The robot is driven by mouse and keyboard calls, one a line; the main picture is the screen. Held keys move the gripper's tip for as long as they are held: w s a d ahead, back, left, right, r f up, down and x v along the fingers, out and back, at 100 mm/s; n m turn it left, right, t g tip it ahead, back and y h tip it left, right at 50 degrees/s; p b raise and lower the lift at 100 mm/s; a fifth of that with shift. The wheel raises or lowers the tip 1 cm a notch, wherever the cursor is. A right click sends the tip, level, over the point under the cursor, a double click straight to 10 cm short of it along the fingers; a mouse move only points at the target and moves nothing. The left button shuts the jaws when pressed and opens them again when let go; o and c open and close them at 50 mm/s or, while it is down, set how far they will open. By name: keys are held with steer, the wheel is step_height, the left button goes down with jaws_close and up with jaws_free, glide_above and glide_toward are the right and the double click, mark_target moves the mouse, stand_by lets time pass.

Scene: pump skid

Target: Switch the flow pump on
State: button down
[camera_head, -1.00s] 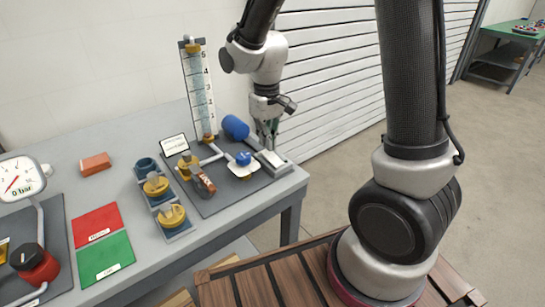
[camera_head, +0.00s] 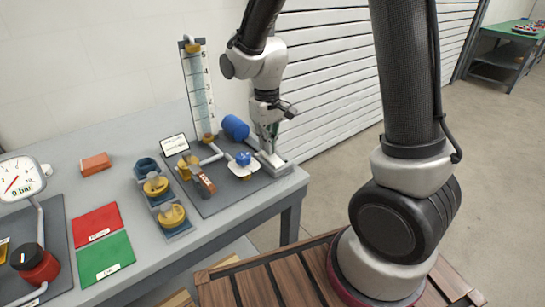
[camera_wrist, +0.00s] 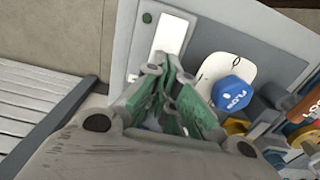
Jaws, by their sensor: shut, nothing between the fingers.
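The blue pump motor (camera_head: 236,127) lies at the back of the dark mat, beside the scaled tube. A grey box (camera_head: 283,168) stands at the mat's right edge. In the wrist view the box (camera_wrist: 135,62) shows a white plate (camera_wrist: 172,34) and a small green dot (camera_wrist: 147,18). A blue knob (camera_head: 243,158) on a white dial plate stands left of it; its "FLOW" lettering shows in the wrist view (camera_wrist: 232,93). My gripper (camera_head: 268,150) is shut and empty, pointing down at the box. Its fingertips (camera_wrist: 170,68) hide part of the box top; contact cannot be told.
The tall scaled tube (camera_head: 198,90) stands behind, left of my gripper. Yellow valves (camera_head: 172,215), an orange-brown labelled part (camera_head: 205,185) and a white sign (camera_head: 175,144) are to the left. Red (camera_head: 96,222) and green (camera_head: 106,259) mats lie farther left. The table ends just right of the box.

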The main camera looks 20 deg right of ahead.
steer(key=shift+f, duration=0.55)
steer(key=shift+r, duration=3.5)
steer(key=g, duration=0.1)
glide_above(279, 161)
steer(key=s+d+r+m+t, duration=0.3)
steer(key=s+d+r+t, duration=0.2)
steer(key=s+d+r, duration=0.8)
steer(key=shift+s+m, duration=0.3)
steer(key=shift+s, duration=0.7)
